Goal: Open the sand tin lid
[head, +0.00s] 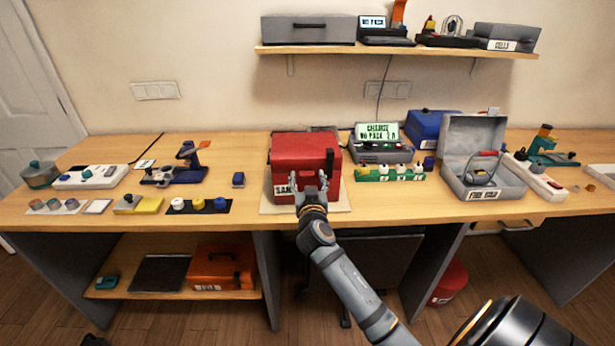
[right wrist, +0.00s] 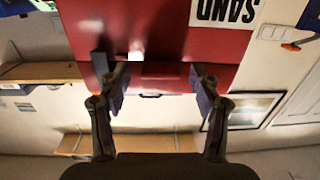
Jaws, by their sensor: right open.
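The red sand tin (head: 304,152) stands on a pale mat (head: 335,205) in the middle of the bench, and its lid looks closed. A white label reading SAND (right wrist: 227,10) is on its front, upside down in the right wrist view. My right gripper (head: 311,181) is open in front of the tin, partly covering its front and label. In the right wrist view, its two fingers (right wrist: 158,82) are spread at the edge of the red front (right wrist: 160,30), with nothing clearly held between them. I cannot tell if they touch it. My left gripper is not in view.
Right of the tin are a green terminal block (head: 390,174), a charger with a lit screen (head: 380,150) and an open grey case (head: 483,190). To the left are a small blue block (head: 238,180) and a black mat with knobs (head: 198,206). A shelf (head: 395,51) hangs above.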

